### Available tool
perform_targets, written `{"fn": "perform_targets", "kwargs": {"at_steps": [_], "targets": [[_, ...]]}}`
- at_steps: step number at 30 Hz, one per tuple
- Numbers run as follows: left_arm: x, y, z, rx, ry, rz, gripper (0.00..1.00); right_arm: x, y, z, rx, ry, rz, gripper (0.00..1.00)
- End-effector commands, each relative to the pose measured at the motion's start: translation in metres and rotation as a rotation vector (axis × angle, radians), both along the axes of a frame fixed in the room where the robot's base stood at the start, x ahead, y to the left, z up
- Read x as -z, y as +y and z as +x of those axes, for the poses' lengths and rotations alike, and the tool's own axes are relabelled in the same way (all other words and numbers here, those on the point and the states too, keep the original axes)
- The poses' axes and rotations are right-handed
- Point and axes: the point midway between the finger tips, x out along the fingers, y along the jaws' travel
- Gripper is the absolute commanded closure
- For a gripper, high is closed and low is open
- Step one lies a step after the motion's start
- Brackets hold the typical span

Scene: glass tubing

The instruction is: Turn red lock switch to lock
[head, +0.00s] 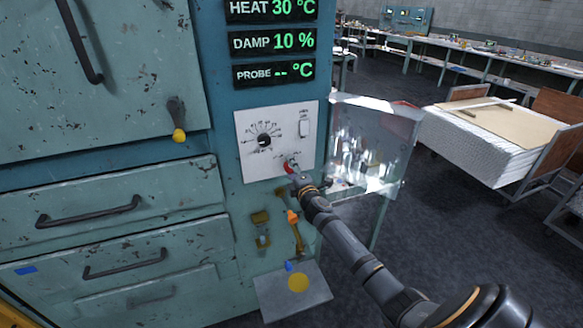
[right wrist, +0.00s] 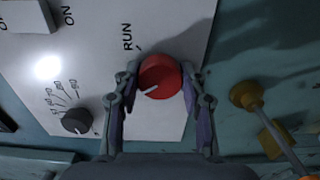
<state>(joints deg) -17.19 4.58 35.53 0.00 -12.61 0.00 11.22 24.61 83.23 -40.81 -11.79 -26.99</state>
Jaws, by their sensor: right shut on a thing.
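The red lock switch (head: 289,166) is a round knob low on the white control panel (head: 249,160). In the right wrist view the red knob (right wrist: 160,70) carries a white pointer line towards the lower left of the picture. The label "RUN" (right wrist: 127,38) is at its upper left, with a short tick; I cannot read a lock label. My right gripper (head: 295,177) reaches the knob from the lower right. In the right wrist view its fingers (right wrist: 160,92) stand on both sides of the knob, shut on it. My left gripper is not in view.
A black dial (head: 264,141) and a white rocker switch (head: 305,122) share the panel. A clear cover (head: 365,145) stands open at the right. Below are a brass lever with an orange part (head: 294,222) and a grey plate (head: 273,304) jutting out.

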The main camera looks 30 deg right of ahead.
Motion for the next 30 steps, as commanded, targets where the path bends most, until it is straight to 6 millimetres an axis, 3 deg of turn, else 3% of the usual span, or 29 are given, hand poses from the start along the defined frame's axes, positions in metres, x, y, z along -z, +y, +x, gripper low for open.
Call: {"fn": "perform_targets", "kwargs": {"at_steps": [12, 28, 29, 30], "targets": [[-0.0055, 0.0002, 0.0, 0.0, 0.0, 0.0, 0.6, 0.0006, 0.0003, -0.0001, 0.0, 0.039, -0.16, 0.9], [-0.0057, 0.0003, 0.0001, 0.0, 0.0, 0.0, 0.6, 0.0012, 0.0001, -0.0003, 0.0, 0.044, -0.181, 0.9], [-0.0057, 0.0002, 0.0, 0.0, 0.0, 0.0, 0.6, 0.0012, 0.0001, -0.0003, 0.0, 0.045, -0.182, 0.55], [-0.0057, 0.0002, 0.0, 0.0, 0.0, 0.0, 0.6, 0.0012, 0.0001, -0.0003, 0.0, 0.044, -0.181, 0.5]]}}
